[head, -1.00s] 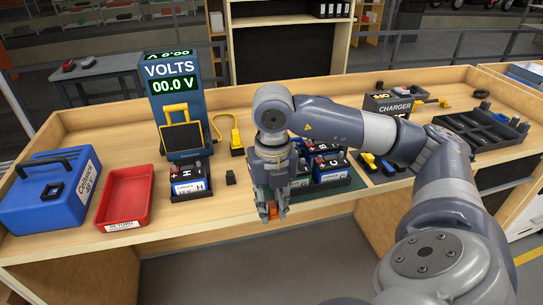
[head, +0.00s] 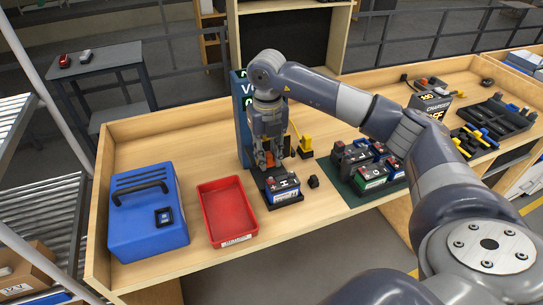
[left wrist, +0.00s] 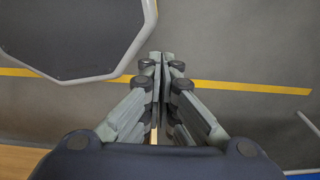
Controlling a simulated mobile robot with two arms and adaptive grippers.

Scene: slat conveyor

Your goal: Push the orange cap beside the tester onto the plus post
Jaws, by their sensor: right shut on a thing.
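My right gripper (head: 266,160) is shut on the orange cap (head: 262,160), which shows between its fingertips. It holds the cap just over the back of the battery marked H (head: 284,194). I cannot tell whether the cap touches the battery's plus post, since the fingers hide that spot.
A small black cap (head: 314,181) lies right of the battery. A red tray (head: 247,238) and a blue case (head: 150,238) stand to the left. Several batteries sit on a green mat (head: 362,200) to the right. A yellow probe (head: 306,143) stands behind.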

